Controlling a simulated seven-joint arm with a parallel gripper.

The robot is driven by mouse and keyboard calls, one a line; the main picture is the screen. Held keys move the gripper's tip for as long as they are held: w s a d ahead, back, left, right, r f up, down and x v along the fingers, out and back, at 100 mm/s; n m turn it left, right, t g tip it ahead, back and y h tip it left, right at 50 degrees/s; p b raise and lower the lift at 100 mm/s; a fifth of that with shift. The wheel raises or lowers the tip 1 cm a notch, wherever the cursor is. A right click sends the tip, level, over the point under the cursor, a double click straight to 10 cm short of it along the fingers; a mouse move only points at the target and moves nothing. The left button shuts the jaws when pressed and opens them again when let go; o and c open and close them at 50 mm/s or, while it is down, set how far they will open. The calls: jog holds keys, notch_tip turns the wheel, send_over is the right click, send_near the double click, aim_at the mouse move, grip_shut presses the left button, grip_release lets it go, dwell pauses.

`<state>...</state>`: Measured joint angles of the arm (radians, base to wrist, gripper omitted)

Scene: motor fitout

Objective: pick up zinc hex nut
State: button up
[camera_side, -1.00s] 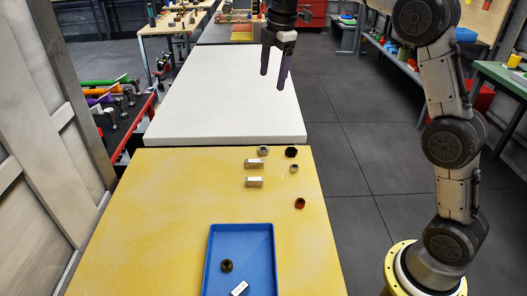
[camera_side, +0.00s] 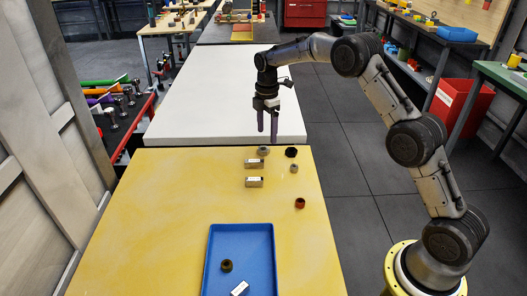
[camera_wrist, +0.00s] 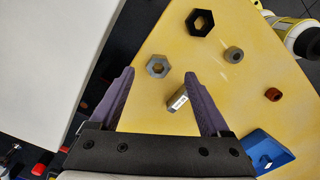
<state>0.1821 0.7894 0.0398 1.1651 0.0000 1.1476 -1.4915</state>
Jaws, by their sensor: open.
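The zinc hex nut (camera_side: 263,149), a grey six-sided ring, lies flat on the near yellow table by its far edge. In the wrist view the zinc hex nut (camera_wrist: 150,66) is fully visible, just beyond and between the fingertips. My gripper (camera_side: 267,136) is open and empty, pointing down above the far edge of the yellow table. In the wrist view my gripper (camera_wrist: 160,73) has its two purple fingers spread wide, with nothing between them in its grasp.
A black hex nut (camera_wrist: 190,22), a small grey ring (camera_wrist: 234,48) and a silver block (camera_side: 254,182) lie close by. A red-brown piece (camera_side: 300,203) and blue tray (camera_side: 215,245) are nearer. The white table (camera_side: 200,110) is bare.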

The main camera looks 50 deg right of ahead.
aim_at(265, 148)
jog(key=shift+w+a+f, duration=0.1)
jog(key=shift+f, duration=1.35)
jog(key=shift+w+a+f, duration=0.1)
jog(key=shift+f, duration=1.35)
jog(key=shift+r, duration=0.1)
grip_shut()
